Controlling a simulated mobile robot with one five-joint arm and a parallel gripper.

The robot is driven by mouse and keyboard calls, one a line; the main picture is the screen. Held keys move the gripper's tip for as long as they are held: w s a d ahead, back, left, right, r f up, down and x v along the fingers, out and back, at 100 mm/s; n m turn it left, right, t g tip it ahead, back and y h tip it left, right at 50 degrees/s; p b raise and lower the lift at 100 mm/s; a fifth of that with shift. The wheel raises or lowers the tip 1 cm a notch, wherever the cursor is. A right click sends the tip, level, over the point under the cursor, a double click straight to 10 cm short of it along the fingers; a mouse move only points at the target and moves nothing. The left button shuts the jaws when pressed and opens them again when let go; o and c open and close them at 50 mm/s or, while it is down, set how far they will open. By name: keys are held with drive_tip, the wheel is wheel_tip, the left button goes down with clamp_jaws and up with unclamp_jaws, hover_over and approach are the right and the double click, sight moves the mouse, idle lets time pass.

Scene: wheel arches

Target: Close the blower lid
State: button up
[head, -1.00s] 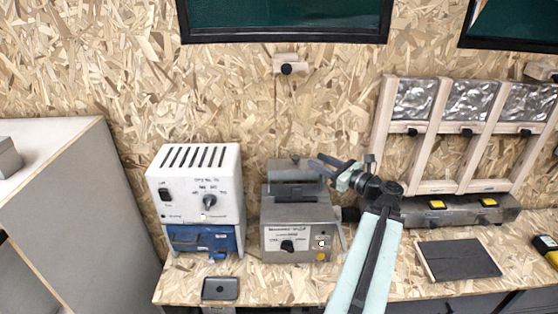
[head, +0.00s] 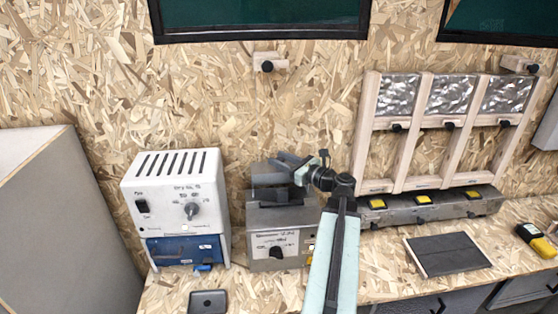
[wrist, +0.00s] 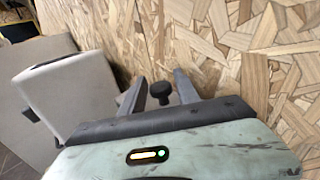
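The blower (head: 272,243) is a grey box with a white label and a black knob on its front, standing on the bench in the head view. Its dark grey lid (head: 267,179) appears raised at the top rear of the box; its exact angle is hard to tell. My gripper (head: 285,160) is at the upper right of the lid, partly in front of it; I cannot tell whether they touch. In the wrist view my gripper (wrist: 161,78) has its two fingers apart. A black round knob (wrist: 160,91) shows between them; I cannot tell what it belongs to.
A white slotted unit (head: 175,190) on a blue box (head: 185,250) stands left of the blower. A small dark tray (head: 207,302) lies in front. Wooden frames (head: 445,130), a grey bar unit (head: 430,208) and a dark board (head: 447,254) are to the right.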

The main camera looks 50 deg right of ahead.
clamp_jaws()
idle(1.4)
